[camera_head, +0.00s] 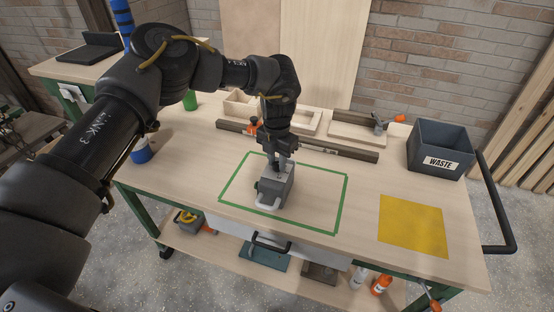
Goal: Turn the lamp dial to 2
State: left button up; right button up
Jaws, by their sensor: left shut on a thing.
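The lamp (275,190) appears as a small grey box-shaped body with a pale handle or bracket low on its front. It stands on the workbench inside a green taped rectangle. My left gripper (282,158) reaches down from above onto the top of the lamp. Its fingers are shut on a small part there, apparently the dial, which the fingers mostly hide. The dial's numbers and its setting cannot be read from here. My right gripper is not in view.
A grey WASTE bin (440,150) stands at the right rear. A yellow square (413,225) lies at the right front. A long rail (335,150), wooden trays and clamps lie behind the lamp. A blue-and-white container (141,150) stands at left. The bench between lamp and yellow square is clear.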

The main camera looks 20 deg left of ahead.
aim_at(277, 164)
pick_arm(q)
jog(key=m, duration=0.5)
dwell(0.6)
jog(key=o, duration=1)
notch_tip(277, 164, up, 11)
jog(key=b, duration=0.1)
jog(key=shift+b, duration=0.4)
jog(key=shift+f, duration=0.1)
